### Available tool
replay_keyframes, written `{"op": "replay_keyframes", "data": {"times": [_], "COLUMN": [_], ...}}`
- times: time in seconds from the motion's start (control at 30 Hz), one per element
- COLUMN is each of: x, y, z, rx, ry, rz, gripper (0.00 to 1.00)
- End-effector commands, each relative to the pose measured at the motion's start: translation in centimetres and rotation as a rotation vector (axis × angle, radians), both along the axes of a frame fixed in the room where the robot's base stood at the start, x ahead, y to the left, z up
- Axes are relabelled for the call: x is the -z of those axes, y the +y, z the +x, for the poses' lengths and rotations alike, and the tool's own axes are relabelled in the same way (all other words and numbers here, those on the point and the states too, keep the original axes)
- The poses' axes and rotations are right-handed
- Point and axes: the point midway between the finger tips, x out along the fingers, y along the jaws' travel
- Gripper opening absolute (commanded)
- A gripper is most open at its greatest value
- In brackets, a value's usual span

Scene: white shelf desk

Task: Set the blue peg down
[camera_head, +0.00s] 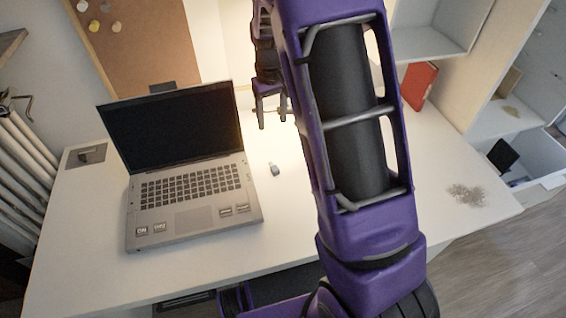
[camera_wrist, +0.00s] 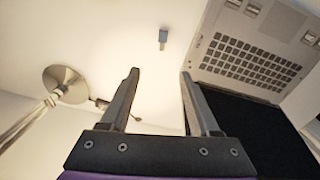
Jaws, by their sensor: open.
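The blue peg (camera_head: 274,169) is a small piece on the white desk, just right of the laptop. In the wrist view the peg (camera_wrist: 163,38) lies beyond the fingertips, roughly in line with the gap between them. My gripper (camera_head: 273,113) is open and empty, farther back than the peg in the head view. The wrist view shows the two fingers of my gripper (camera_wrist: 160,74) spread apart with nothing between them. The peg is clear of both fingers.
An open laptop (camera_head: 190,190) stands left of the peg. A red book (camera_head: 419,86) stands on the right by the white shelf (camera_head: 432,28). A round lamp-like thing (camera_wrist: 64,84) shows in the wrist view. The desk (camera_head: 290,240) is bare around the peg.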

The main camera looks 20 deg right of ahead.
Motion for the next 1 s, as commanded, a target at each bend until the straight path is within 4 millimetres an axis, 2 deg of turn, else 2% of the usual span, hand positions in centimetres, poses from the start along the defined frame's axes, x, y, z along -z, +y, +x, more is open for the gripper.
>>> {"op": "replay_keyframes", "data": {"times": [0.17, 0.5, 0.6, 0.87, 1.0], "x": [2.1, 9.4, 11.0, 12.9, 14.9], "y": [0.1, 0.1, 0.1, 0.1, 0.4], "z": [-0.4, -0.4, -0.4, -0.3, -0.6], "rx": [0.0, 0.001, 0.0, 0.0, 0.0], "ry": [0.017, 0.015, 0.015, 0.012, 0.014], "rz": [0.002, 0.001, 0.001, 0.002, 0.001], "gripper": [0.62, 0.62, 0.62, 0.62, 0.62]}}
